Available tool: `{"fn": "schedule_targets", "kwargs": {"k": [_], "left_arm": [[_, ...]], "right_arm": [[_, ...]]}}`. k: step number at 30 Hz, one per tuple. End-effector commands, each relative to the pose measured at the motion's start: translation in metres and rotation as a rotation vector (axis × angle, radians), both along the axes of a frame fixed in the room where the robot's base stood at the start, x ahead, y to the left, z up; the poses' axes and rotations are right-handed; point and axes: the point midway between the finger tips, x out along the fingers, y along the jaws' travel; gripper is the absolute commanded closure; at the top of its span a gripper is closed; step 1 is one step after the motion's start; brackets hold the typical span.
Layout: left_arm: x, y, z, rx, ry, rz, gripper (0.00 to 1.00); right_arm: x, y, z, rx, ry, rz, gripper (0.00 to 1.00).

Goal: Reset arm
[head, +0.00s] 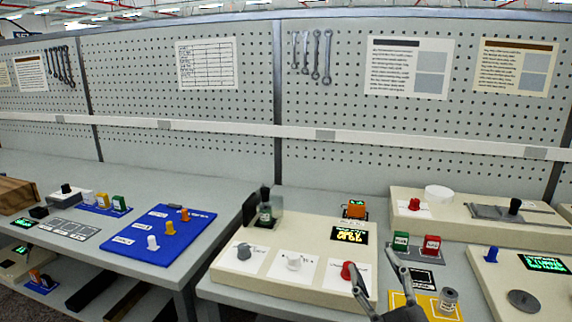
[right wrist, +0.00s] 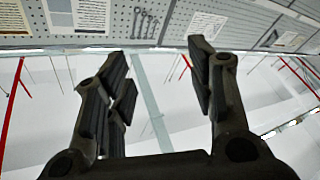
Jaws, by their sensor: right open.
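My right gripper (head: 374,276) is at the lower middle of the head view, in front of the right part of a cream control panel (head: 225,270). Its two dark fingers point up and are spread apart. In the right wrist view the same gripper (right wrist: 163,80) is open, with nothing between the fingers. A red knob (head: 348,270) on the panel is right beside the left finger; I cannot tell whether they touch. My left gripper is not in the head view.
A blue board (head: 140,248) with small knobs lies on the left bench. Red and green blocks (head: 431,245) and a yellow mat (head: 398,300) lie near my right gripper. A cream unit (head: 410,222) stands behind. A grey pegboard (head: 180,110) closes off the back.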

Motion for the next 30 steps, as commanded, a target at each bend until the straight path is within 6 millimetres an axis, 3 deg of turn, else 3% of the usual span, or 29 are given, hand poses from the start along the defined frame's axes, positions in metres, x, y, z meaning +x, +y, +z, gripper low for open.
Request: {"fn": "schedule_targets", "kwargs": {"k": [1, 4, 6, 9, 12, 15, 21, 30], "left_arm": [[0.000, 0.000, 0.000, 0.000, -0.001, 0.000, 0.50], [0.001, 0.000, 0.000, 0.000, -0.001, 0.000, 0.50], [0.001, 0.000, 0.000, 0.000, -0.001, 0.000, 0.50], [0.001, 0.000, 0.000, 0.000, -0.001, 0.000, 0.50], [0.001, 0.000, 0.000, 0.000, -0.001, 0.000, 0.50], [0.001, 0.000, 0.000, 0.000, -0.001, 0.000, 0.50], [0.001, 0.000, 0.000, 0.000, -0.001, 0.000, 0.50], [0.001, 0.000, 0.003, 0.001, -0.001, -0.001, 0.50]], "right_arm": [[-0.004, -0.013, -0.037, 0.041, 0.134, -0.047, 0.50], [-0.021, -0.035, -0.109, 0.104, 0.401, -0.132, 0.50], [-0.043, -0.045, -0.157, 0.138, 0.585, -0.178, 0.50], [-0.084, -0.053, -0.216, 0.173, 0.831, -0.227, 0.50], [-0.128, -0.055, -0.259, 0.196, 1.042, -0.256, 0.50], [-0.171, -0.054, -0.290, 0.211, 1.222, -0.271, 0.50], [-0.255, -0.047, -0.327, 0.227, 1.538, -0.275, 0.50], [-0.234, -0.044, -0.414, 0.214, 1.558, -0.279, 0.50]]}}
